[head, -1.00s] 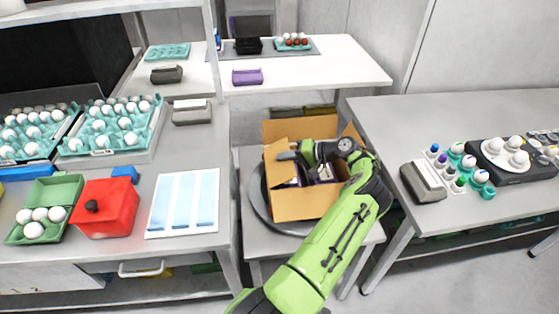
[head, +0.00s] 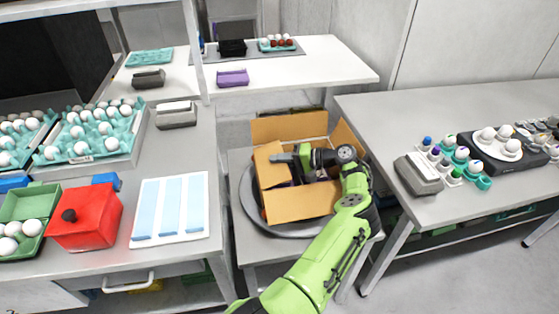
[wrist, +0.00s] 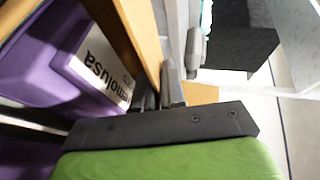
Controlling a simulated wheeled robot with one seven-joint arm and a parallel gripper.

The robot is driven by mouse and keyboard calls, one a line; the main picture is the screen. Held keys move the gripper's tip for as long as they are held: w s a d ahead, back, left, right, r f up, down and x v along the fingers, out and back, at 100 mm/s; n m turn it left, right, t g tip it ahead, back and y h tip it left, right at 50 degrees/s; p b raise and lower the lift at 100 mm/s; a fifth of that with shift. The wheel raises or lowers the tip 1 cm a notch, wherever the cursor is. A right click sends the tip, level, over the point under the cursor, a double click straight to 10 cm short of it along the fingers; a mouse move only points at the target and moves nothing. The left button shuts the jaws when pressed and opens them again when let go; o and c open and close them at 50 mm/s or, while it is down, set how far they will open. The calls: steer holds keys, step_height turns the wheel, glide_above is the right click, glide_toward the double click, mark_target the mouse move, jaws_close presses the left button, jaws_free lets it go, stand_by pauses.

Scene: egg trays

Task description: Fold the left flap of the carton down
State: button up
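The brown carton (head: 300,205) stands open on a round grey turntable. Its left flap (head: 266,172) is tilted inward over the left part of the opening. The back flap (head: 290,127) stands up and the right flap (head: 347,139) spreads outward. My gripper (head: 279,158) is over the carton, fingers pointing left, with the tips at the left flap; whether they touch it is unclear. In the wrist view the fingers (wrist: 160,90) look closed together, with nothing visible between them. Purple packs with a white label (wrist: 100,65) show beside a cardboard edge (wrist: 145,35).
The turntable (head: 252,212) sits on a low stand between two grey tables. The left table holds a red box (head: 88,220), egg trays and a white panel (head: 140,235). The right table holds a grey box (head: 418,174) and egg cups. A white shelf (head: 300,68) stands behind.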

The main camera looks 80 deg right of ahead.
steer(key=shift+o, duration=1.4)
steer(key=shift+w, duration=0.1)
step_height(320, 180, up, 10)
steer(key=shift+p, duration=1.15)
